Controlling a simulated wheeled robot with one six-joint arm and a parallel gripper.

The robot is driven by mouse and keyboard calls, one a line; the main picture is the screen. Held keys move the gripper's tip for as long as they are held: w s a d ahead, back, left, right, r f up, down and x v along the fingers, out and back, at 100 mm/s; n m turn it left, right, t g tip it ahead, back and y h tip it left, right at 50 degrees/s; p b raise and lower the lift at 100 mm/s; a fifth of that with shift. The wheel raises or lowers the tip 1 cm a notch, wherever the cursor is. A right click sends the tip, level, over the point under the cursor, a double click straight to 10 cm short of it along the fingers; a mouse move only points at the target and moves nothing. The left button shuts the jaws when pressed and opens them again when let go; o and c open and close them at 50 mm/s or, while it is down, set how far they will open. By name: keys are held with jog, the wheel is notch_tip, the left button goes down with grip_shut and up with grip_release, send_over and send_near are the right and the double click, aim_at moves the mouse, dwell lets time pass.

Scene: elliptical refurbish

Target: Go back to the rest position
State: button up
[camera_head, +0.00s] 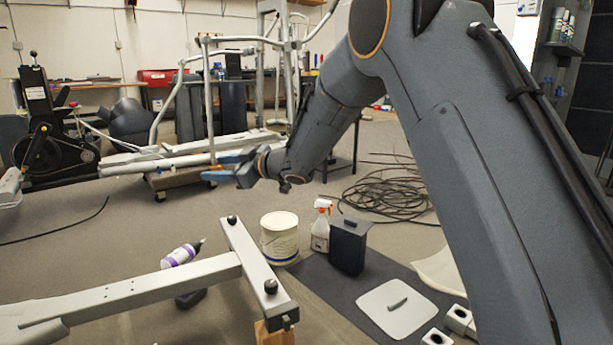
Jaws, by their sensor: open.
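My arm crosses the right side of the head view and bends down to the left. My gripper (210,167) is at its end, near the middle of the picture, pointing left. Its two blue fingers are apart and nothing shows between them. It appears in front of the light grey machine frame (165,163) in the background; I cannot tell the distance between them. Below it are a white bucket (279,238), a white spray bottle with an orange-red trigger (321,226) and a dark container (348,246).
A grey metal frame (140,288) lies in front at the left, its crossbar on a wooden block (275,335). A purple-and-white bottle (182,254) is beside it. A dark mat (315,282) holds a white lid-like piece (398,308). Coiled black cables (385,196) lie behind.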

jog(key=s+d+r+m+t+h+p, duration=0.2)
jog(key=s+d+r+m+h+p, duration=0.25)
jog(key=s+d+m+h, duration=0.6)
jog(key=s+d+f+g+h+p, duration=0.1)
jog(key=s+d+g+p, duration=0.2)
jog(key=s, duration=1.1)
jog(key=s+d+f+g, duration=0.1)
jog(key=s+d+g, duration=0.3)
jog(key=s, duration=1)
jog(key=s+d+f+g+h+p, duration=0.15)
jog(key=s+d, duration=0.35)
jog(key=s, duration=0.9)
jog(key=d+r+m+p, duration=0.2)
jog(key=d+r+p, duration=0.5)
jog(key=p, duration=0.5)
jog(key=d+r+m+p, duration=0.2)
jog(key=d+r+p, duration=0.4)
jog(key=r+p, duration=0.6)
jog(key=d+r+m+h+p, duration=0.1)
jog(key=d+r+p, duration=0.6)
jog(key=p, duration=0.7)
notch_tip(320, 180, up, 2)
jog(key=shift+d+r+m+g, duration=0.25)
jog(key=shift+d+m+g, duration=0.1)
jog(key=shift+m, duration=0.3)
